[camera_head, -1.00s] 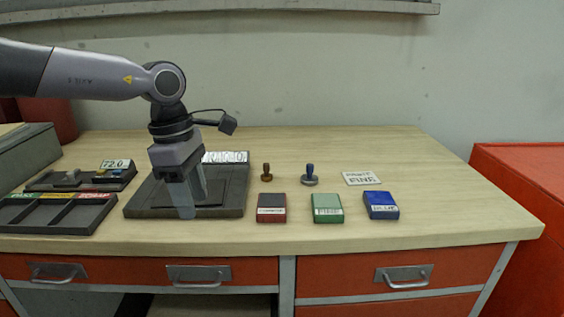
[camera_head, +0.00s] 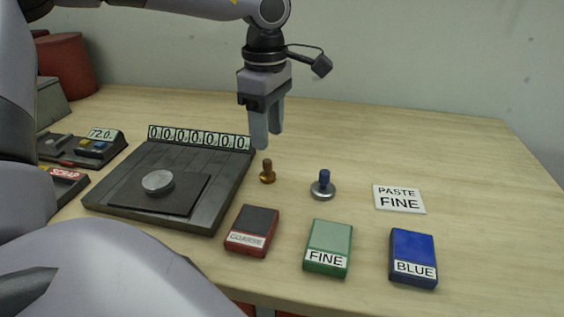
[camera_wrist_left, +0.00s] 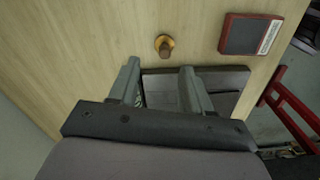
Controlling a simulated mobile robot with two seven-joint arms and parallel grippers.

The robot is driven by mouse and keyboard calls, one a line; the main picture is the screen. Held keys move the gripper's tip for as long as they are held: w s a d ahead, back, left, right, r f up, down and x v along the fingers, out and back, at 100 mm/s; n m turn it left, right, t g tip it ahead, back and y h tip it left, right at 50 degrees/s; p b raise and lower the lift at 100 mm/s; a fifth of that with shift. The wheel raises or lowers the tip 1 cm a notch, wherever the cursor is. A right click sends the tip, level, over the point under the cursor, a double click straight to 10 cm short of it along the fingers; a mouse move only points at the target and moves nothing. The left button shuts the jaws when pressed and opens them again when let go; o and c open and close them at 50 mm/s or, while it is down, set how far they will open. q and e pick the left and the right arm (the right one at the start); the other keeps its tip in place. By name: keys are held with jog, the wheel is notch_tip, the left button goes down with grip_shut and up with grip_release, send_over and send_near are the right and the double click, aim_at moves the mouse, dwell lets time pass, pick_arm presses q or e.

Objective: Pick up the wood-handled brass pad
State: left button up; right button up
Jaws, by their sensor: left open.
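The wood-handled brass pad (camera_head: 267,171) stands upright on the table, with a brown wooden knob on a small brass base. It also shows in the left wrist view (camera_wrist_left: 164,46), just beyond the fingertips. My left gripper (camera_head: 266,142) is open and empty, pointing down above and slightly behind the pad, apart from it. Its two fingers show in the left wrist view (camera_wrist_left: 160,75). A similar pad with a blue handle and steel base (camera_head: 323,186) stands to the right. My right gripper is not in view.
A dark plate with a counter display (camera_head: 190,200) and a metal disc (camera_head: 158,183) lies to the left. In front are the COARSE block (camera_head: 252,231), FINE block (camera_head: 328,248) and BLUE block (camera_head: 413,258). A PASTE FINE card (camera_head: 399,199) lies at right. The table behind is clear.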

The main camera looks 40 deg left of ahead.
aim_at(267, 160)
pick_arm(q)
jog(key=f, duration=0.7)
jog(key=shift+s+d+p, duration=0.15)
jog(key=shift+s+p, duration=0.2)
jog(key=shift+p, duration=0.05)
jog(key=shift+c, duration=0.4)
grip_shut()
